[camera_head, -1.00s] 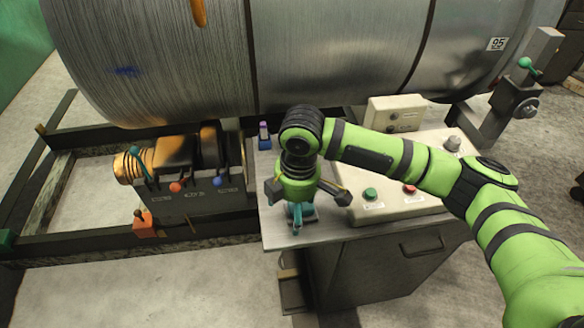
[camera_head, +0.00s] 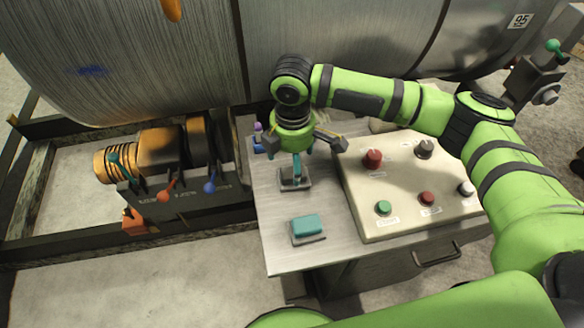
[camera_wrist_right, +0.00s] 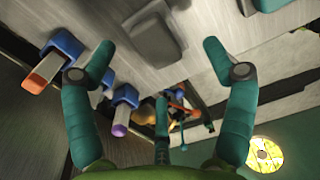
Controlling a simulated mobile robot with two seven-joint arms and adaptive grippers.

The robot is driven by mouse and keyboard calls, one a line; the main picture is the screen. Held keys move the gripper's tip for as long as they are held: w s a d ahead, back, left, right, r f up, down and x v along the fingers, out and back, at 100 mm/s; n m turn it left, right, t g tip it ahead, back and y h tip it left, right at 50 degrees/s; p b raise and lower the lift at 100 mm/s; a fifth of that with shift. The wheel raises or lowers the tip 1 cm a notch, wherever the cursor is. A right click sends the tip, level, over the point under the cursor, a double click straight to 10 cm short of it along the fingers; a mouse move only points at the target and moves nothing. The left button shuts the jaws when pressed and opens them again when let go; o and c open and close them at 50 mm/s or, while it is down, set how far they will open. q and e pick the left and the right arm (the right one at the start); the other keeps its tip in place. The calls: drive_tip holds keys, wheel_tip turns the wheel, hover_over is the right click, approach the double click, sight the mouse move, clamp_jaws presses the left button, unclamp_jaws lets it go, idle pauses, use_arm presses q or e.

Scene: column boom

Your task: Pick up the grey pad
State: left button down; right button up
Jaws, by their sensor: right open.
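The grey pad (camera_head: 302,186) lies on the metal tabletop, left of the control box, partly hidden by my right gripper (camera_head: 296,172). In the right wrist view the grey pad (camera_wrist_right: 155,40) is a rounded grey block, beyond the fingertips and between their directions. My left gripper is out of the picture.
A teal block (camera_head: 307,225) sits on a grey plate nearer the table's front edge. Blue holders with a purple piece (camera_wrist_right: 122,118) and an orange piece (camera_wrist_right: 45,72) stand close to the fingers. The beige control box (camera_head: 385,218) is to the right, the large drum (camera_head: 330,50) behind.

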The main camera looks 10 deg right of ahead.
sight(285, 176)
drive_tip(key=shift+s+d+f+p, duration=0.15)
drive_tip(key=shift+f+p, duration=0.1)
drive_tip(key=shift+f, duration=0.2)
drive_tip(key=shift+s+f+p, duration=0.1)
drive_tip(key=shift+f+p, duration=0.15)
drive_tip(key=shift+f, duration=0.2)
drive_tip(key=f, duration=0.2)
drive_tip(key=shift+w+f, duration=0.3)
drive_tip(key=shift+f, duration=0.35)
drive_tip(key=shift+c, duration=0.4)
drive_tip(key=c, duration=1.3)
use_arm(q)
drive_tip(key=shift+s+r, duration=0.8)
use_arm(e)
drive_tip(key=shift+s, duration=0.1)
drive_tip(key=shift+c, duration=0.2)
